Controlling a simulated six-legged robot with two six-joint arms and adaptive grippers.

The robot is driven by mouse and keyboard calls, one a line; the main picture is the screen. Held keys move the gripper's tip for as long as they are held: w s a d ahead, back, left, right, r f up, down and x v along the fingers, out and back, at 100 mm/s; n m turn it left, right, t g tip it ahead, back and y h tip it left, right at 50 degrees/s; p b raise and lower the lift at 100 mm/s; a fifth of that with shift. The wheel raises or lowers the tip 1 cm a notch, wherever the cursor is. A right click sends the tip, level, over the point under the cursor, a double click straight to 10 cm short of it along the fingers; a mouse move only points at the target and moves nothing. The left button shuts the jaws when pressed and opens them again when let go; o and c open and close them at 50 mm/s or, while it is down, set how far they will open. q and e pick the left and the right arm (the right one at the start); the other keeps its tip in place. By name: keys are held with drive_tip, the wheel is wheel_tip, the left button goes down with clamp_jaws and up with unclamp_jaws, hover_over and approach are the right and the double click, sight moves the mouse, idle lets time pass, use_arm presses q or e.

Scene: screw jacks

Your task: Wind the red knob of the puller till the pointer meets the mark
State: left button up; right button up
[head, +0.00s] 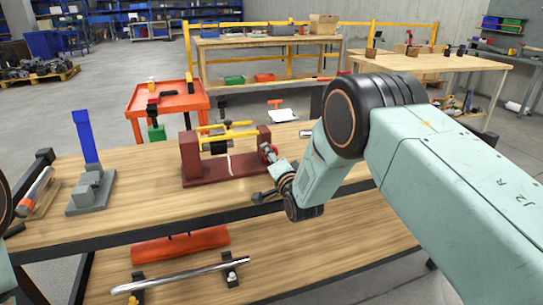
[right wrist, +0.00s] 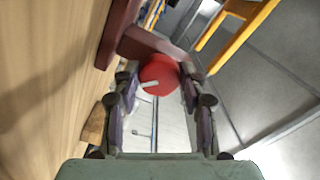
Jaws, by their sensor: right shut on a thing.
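The puller (head: 225,172) is a dark red frame with two end blocks, yellow bars and a dark cylinder between them, standing on the wooden bench. A white line shows on its base; I cannot make out which part is the pointer. The red knob (head: 265,149) is at its right end, mostly behind my gripper. In the right wrist view the red knob (right wrist: 163,70) has a white stripe and sits between both fingers. My right gripper (right wrist: 158,82) is shut on it, also seen in the head view (head: 270,156). My left gripper is out of view.
A grey stepped block with a blue upright (head: 87,140) stands left of the puller. An orange-ended tool (head: 38,187) lies at the far left. A metal bar (head: 180,273) rests on the lower shelf. An orange cart (head: 165,97) stands behind. The bench front before the puller is mostly clear.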

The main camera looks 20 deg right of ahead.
drive_tip(key=shift+a+r+m, duration=0.1)
drive_tip(key=shift+m, duration=0.2)
idle(0.4)
drive_tip(key=o, duration=1.1)
drive_tip(key=shift+o, duration=0.2)
drive_tip(key=shift+s, duration=0.1)
drive_tip(key=s, duration=1.1)
drive_tip(key=shift+s+d, duration=0.25)
drive_tip(key=shift+s, duration=0.15)
